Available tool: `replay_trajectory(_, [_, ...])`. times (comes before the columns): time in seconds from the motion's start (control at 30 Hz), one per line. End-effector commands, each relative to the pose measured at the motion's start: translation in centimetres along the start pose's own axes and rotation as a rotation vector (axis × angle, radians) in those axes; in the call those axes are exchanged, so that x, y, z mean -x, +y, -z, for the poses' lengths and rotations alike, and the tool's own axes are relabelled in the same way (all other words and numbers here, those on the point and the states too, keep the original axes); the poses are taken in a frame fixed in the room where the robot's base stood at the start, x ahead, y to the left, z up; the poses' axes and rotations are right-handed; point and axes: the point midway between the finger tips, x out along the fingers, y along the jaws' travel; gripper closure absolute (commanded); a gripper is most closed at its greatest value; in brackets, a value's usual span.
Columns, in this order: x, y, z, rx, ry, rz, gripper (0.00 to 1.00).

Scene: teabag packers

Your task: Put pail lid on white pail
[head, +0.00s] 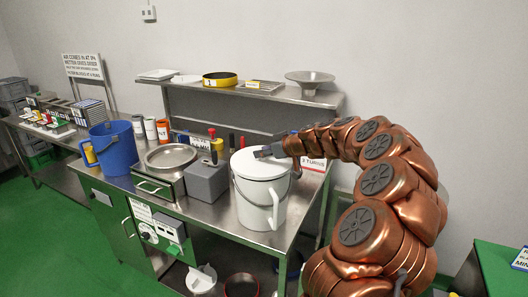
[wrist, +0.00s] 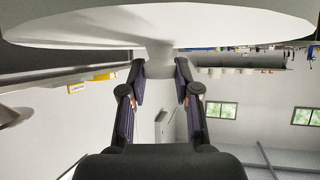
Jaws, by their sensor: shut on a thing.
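The white pail (head: 258,203) stands upright on the steel bench, with its handle at the right front. The round white pail lid (head: 250,166) is level over the pail's mouth. I cannot tell whether it rests fully on the rim or sits slightly above it. My gripper (head: 264,153) is above the lid. In the wrist view, my gripper (wrist: 160,72) is shut on the knob in the middle of the lid (wrist: 80,28), whose broad disc fills the top of the picture. The pail is not visible in the wrist view.
A grey box (head: 206,181) stands left of the pail. A steel pan (head: 171,156) and a blue bucket (head: 115,150) are farther left. A raised shelf (head: 290,94) with a yellow-rimmed sieve (head: 220,79) and a funnel (head: 310,79) runs behind. The bench's front edge is close to the pail.

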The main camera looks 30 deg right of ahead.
Motion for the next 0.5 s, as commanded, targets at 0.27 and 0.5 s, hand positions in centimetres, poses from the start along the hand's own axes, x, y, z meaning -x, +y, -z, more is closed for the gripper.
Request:
replay_trajectory(0.27, [-0.11,-0.01,-0.18,0.000,0.000,0.000,1.00])
replay_trajectory(0.5, [-0.24,-0.01,-0.42,0.000,0.001,0.000,1.00])
